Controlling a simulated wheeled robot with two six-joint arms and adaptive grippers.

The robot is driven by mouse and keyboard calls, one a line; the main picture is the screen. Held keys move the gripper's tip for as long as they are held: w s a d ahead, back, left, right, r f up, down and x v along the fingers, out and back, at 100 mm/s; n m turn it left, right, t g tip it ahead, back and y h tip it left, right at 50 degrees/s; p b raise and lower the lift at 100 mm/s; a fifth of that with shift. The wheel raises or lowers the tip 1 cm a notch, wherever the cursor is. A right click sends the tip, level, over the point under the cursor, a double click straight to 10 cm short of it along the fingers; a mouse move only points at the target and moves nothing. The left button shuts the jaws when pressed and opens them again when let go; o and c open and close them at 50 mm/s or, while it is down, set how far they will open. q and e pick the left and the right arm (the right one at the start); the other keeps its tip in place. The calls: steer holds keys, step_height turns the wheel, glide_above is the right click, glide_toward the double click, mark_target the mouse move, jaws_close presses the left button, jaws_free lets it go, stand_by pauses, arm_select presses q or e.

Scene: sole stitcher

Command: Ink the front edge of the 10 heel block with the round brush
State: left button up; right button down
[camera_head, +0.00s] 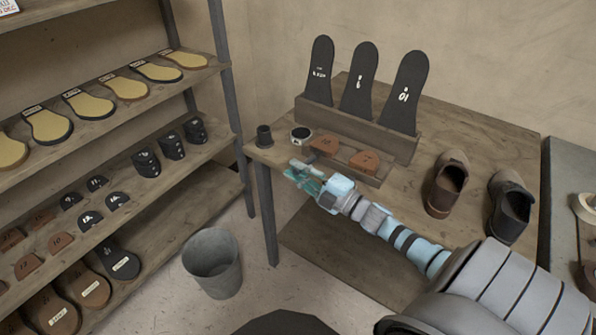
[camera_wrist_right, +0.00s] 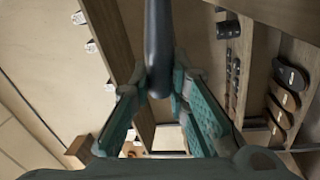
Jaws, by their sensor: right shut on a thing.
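My right gripper (camera_head: 297,172) is over the bench's left front edge, shut on the round brush. In the right wrist view the brush shows as a dark, round-ended handle (camera_wrist_right: 158,45) between the fingers (camera_wrist_right: 155,82). Its bristles cannot be made out. Two brown heel blocks lie on the bench just behind the gripper: a left one (camera_head: 325,146) and a right one (camera_head: 365,161). Their marks are too small to read surely, so I cannot tell which is the 10. A white-rimmed jar with dark contents (camera_head: 301,135) stands left of them. My left gripper is not in view.
A dark cup (camera_head: 264,137) stands at the bench's left corner. A wooden rack (camera_head: 352,131) holds three dark soles upright. Two shoes (camera_head: 447,184) stand to the right. Shelves (camera_head: 190,150) with soles and heel blocks are left, and a grey bucket (camera_head: 211,262) is on the floor.

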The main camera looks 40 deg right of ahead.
steer(key=shift+w+d+b, duration=0.15)
steer(key=shift+d+b, duration=0.15)
steer(key=shift+d, duration=0.15)
stand_by(0.6)
